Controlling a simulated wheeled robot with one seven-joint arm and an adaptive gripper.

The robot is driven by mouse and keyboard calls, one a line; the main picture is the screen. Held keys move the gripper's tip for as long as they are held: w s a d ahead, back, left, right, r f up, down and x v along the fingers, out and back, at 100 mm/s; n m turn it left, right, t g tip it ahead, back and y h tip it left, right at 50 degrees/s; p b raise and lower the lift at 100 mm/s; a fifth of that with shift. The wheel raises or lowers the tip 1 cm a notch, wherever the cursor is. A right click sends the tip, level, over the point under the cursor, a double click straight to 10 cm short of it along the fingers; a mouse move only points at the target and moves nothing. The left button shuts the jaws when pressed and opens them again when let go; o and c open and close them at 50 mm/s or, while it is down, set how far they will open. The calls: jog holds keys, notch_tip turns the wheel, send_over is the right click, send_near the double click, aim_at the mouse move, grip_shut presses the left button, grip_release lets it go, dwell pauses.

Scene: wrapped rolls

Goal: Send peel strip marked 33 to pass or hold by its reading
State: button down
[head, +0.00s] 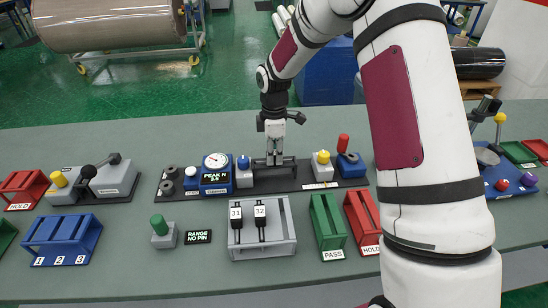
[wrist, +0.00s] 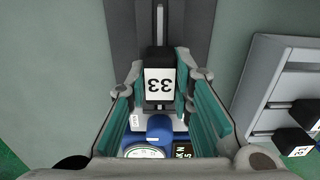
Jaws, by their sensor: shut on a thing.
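My gripper (head: 275,160) is over the peel tester (head: 320,186) on the table. In the wrist view my gripper (wrist: 160,100) is shut on the black head of strip 33 (wrist: 159,84), whose white label shows "33". A thin grey piece extends from it; whether it is still seated in the tester is unclear. In the head view strip 33 is hidden by the fingers. The tester's display (head: 215,192) reads "PEAK N" with small digits I cannot read surely. The green PASS rack (head: 327,225) and the red HOLD rack (head: 361,222) look empty.
A grey rack (head: 272,247) holds strips 31 (head: 236,212) and 32 (head: 260,211). A green-knobbed block (head: 162,232) stands by a display (head: 198,237) reading "RANGE NO PIN". A blue rack (head: 62,240) marked 1, 2, 3 and another red HOLD rack (head: 24,189) are at left.

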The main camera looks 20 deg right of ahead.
notch_tip(320, 180, up, 8)
jog(key=shift+r+b, duration=0.25)
jog(key=shift+b, duration=0.2)
jog(key=shift+s+d+r+m+p, duration=0.4)
jog(key=shift+s+d+r+m, duration=0.1)
jog(key=shift+s+d+r, duration=0.1)
jog(key=s+d+m+p, duration=0.5)
jog(key=s+d+m, duration=0.3)
jog(key=s, duration=0.3)
jog(key=s+d+r+m+p, duration=0.1)
jog(key=s+d+m+p, duration=0.4)
jog(key=s+d+m, duration=0.3)
jog(key=s+m, duration=0.1)
jog(key=s, duration=0.2)
jog(key=shift+s+r, duration=0.3)
jog(key=shift+f+b, duration=0.45)
jog(key=shift+f, duration=2)
jog(key=shift+f, duration=0.15)
jog(key=shift+f+b, duration=0.55)
jog(key=shift+f, duration=2.65)
